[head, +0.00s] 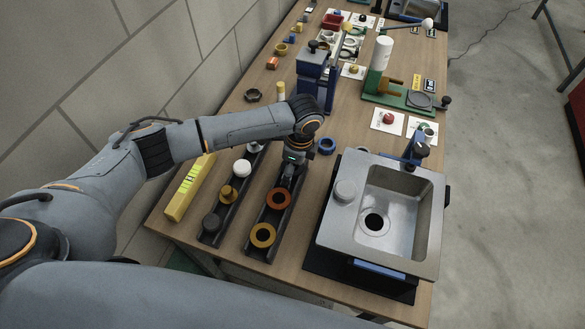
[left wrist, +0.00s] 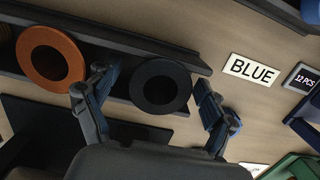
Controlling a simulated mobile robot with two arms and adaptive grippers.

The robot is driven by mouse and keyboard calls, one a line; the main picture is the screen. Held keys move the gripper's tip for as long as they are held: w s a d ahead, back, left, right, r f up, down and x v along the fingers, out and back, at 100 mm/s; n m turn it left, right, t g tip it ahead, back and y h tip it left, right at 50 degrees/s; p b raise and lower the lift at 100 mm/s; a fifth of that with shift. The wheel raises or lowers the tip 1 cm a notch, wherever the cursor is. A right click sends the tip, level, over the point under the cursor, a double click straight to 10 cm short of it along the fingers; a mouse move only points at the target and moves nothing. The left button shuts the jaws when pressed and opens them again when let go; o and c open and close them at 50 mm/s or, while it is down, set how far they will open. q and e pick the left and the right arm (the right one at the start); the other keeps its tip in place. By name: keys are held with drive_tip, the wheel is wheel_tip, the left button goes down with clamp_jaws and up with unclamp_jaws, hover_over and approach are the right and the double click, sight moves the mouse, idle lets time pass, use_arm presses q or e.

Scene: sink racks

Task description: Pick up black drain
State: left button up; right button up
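The black drain (left wrist: 160,87) is a black ring with a dark centre, sitting on a dark rack (head: 250,248). In the left wrist view it lies between the two fingers of my left gripper (left wrist: 152,79). The fingers are spread wide on either side of it and appear apart from it. In the head view my left gripper (head: 289,180) points down over the far part of the rack and hides the black drain. An orange ring (head: 278,198) and a yellow ring (head: 262,236) sit nearer on the same rack. My right gripper is not in view.
A second rack on the left holds a white plug (head: 241,168), a brass one (head: 228,193) and a dark one (head: 211,223). A metal sink (head: 401,220) stands to the right. A blue ring (head: 326,146) and a blue press (head: 312,75) are farther back.

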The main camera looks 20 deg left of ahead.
use_arm(q)
drive_tip(key=c, duration=1.4)
drive_tip(key=shift+r, duration=0.1)
